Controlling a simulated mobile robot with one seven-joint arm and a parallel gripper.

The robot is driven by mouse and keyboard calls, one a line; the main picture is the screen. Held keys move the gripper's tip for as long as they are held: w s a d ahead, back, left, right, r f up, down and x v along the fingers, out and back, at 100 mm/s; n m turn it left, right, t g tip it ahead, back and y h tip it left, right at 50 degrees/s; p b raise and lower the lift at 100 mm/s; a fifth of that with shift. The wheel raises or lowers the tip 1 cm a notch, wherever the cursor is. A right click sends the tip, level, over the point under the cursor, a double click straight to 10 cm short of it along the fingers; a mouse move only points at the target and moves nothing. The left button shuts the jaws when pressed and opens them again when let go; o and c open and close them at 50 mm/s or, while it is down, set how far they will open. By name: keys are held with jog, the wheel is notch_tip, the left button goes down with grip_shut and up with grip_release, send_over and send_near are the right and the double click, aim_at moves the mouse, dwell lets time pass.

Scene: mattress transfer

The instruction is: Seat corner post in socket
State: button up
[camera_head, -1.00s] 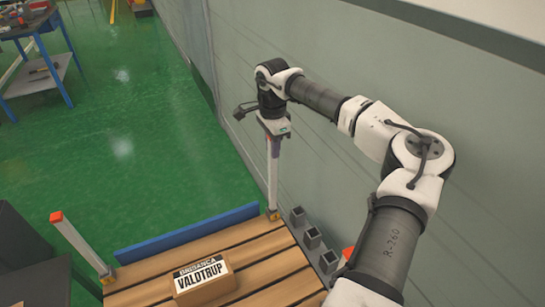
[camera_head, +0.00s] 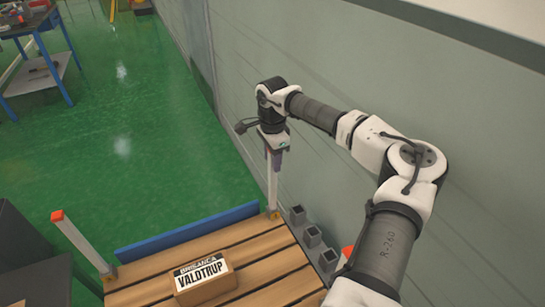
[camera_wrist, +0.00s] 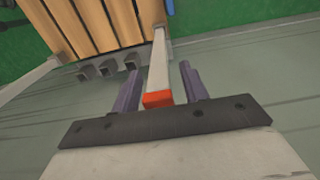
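A pale corner post (camera_head: 272,190) with a red end stands at the far right corner of the slatted wooden platform (camera_head: 250,247). My gripper (camera_head: 274,162) points down over the post's top. In the wrist view the post (camera_wrist: 158,65) and its red end lie between the two purple fingers of my gripper (camera_wrist: 159,80), with gaps on both sides. The gripper looks open around the post.
Several grey square tubes (camera_head: 312,237) line the platform's right side by the wall (camera_head: 420,120). A box marked VALDTRUP (camera_head: 203,282) lies on the slats. Another red-capped post (camera_head: 80,243) stands at the left corner. A blue board (camera_head: 185,232) edges the far side. Green floor (camera_head: 150,130) is clear beyond.

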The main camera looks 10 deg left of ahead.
notch_tip(320, 180, up, 12)
jog(key=shift+r+b, duration=0.2)
jog(key=shift+b, duration=0.15)
dwell(0.4)
